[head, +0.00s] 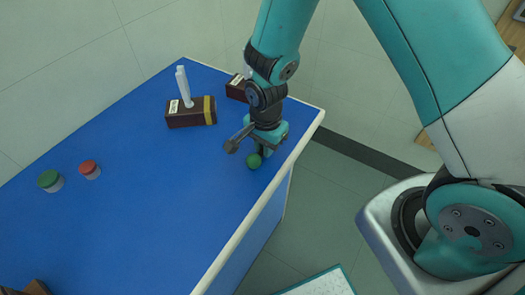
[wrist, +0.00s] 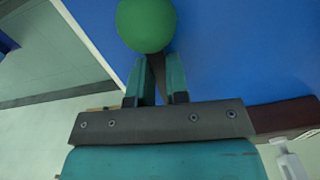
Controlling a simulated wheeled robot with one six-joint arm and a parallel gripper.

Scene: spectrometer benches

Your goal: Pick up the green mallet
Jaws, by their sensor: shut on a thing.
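The green mallet shows its round green head (head: 254,160) in the head view, near the right edge of the blue bench. The head is also large at the top of the wrist view (wrist: 147,24). My gripper (head: 262,150) points down just behind the head. In the wrist view its two teal fingers (wrist: 161,82) are shut on a narrow dark part just below the green head. Most of the mallet's handle is hidden by the gripper. I cannot tell whether the mallet touches the bench.
A brown block with a yellow band and a white upright piece (head: 190,112) stands behind, left of my gripper. A similar block (head: 237,88) is partly hidden by my arm. A red-lidded jar (head: 90,169) and green-lidded jar (head: 50,181) stand left. The bench's middle (head: 165,200) is clear.

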